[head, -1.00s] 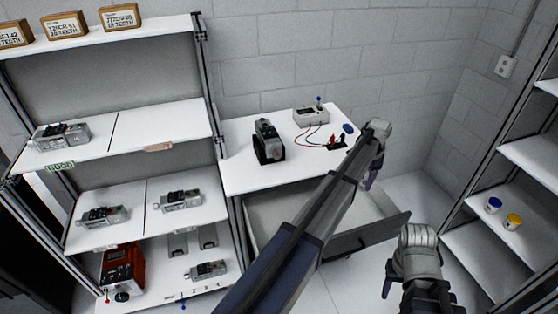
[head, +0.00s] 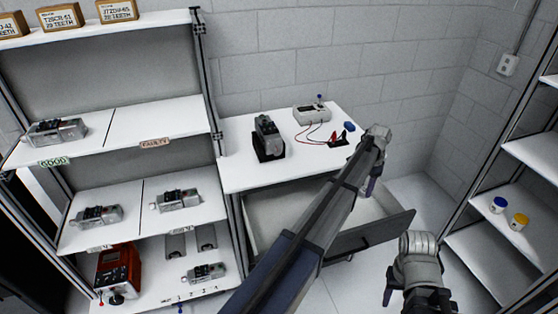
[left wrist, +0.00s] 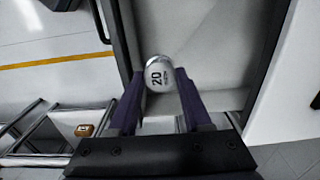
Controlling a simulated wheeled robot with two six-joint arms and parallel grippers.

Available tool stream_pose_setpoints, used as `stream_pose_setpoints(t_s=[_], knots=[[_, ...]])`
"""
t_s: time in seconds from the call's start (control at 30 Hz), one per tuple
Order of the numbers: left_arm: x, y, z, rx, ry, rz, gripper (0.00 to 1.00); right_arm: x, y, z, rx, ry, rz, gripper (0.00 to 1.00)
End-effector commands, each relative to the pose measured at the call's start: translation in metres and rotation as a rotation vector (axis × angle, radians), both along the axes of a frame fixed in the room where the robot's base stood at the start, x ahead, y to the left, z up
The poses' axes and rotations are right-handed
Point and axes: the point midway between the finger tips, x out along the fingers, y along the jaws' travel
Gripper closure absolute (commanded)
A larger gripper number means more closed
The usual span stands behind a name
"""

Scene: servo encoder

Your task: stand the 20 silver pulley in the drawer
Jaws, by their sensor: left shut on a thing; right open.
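The silver pulley marked 20 (left wrist: 158,76) is between the two purple fingers of my left gripper (left wrist: 160,88) in the left wrist view, its label facing the camera. The gripper is shut on it. In the head view my left gripper (head: 371,187) points down near the right end of the open drawer (head: 365,237); the arm hides part of the drawer, and the pulley cannot be made out there. In the left wrist view the pale drawer floor (left wrist: 215,45) shows behind the pulley. My right gripper (head: 390,286) is open, low and right of the drawer front.
The white tabletop (head: 235,175) above the drawer holds a dark-based device (head: 267,138), a meter box (head: 312,114) and leads. A shelf unit (head: 150,123) with several encoders stands left. A blue-lidded pot (head: 498,205) and a yellow one (head: 519,222) stand on right shelves.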

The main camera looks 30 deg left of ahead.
Motion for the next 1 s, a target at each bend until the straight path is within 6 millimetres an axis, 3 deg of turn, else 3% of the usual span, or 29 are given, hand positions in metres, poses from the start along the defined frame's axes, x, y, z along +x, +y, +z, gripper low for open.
stream_pose_setpoints(t_s=[1.0], knots=[[0.000,0.000,-0.072,0.000,0.000,0.000,1.00,0.000,0.000,-0.072,0.000,0.000,0.000,0.50]])
